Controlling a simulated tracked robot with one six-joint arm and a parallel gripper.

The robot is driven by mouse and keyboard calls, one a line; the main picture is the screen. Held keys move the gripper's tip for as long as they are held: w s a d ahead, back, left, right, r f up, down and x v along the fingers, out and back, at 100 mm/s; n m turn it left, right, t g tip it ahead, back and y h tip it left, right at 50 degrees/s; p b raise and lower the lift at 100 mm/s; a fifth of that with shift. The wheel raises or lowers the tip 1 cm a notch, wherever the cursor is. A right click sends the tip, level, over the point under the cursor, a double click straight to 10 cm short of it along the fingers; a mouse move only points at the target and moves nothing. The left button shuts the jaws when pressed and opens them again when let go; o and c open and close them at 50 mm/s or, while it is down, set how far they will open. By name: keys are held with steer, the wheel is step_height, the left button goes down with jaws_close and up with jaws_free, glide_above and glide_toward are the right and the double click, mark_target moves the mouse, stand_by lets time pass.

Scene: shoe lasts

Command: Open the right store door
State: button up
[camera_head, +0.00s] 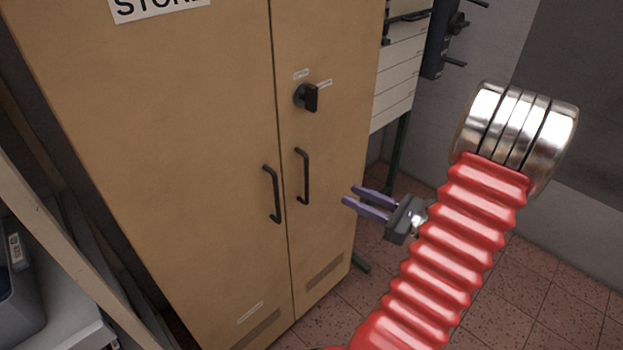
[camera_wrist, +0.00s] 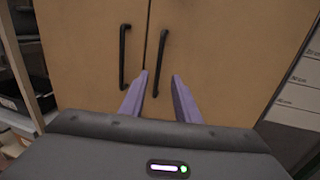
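The tan store cabinet has two doors, both shut. The right store door (camera_head: 335,160) carries a black vertical handle (camera_head: 302,176) near the centre seam and a black rotary knob (camera_head: 308,97) above it. The left door (camera_head: 170,150) has its own black handle (camera_head: 272,194). My gripper (camera_head: 350,197) has purple fingers held apart with nothing between them. In the head view it is to the right of the right door's handle. In the wrist view the fingers (camera_wrist: 160,88) point at the doors, and the right handle (camera_wrist: 160,62) shows just beyond and above them, with no visible contact.
A white drawer unit (camera_head: 398,75) on green legs stands right of the cabinet. A dark wall-mounted fixture (camera_head: 440,40) is beyond it. A leaning wooden frame (camera_head: 70,245) and a pale surface (camera_head: 60,310) are at the left. Tiled floor (camera_head: 530,300) is clear at the right.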

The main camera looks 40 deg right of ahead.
mark_target(308, 177)
steer(key=shift+w, duration=0.1)
steer(key=x, duration=1.3)
steer(key=shift+w+a, duration=0.15)
steer(key=shift+w, duration=0.15)
steer(key=shift+c, duration=0.6)
jaws_close()
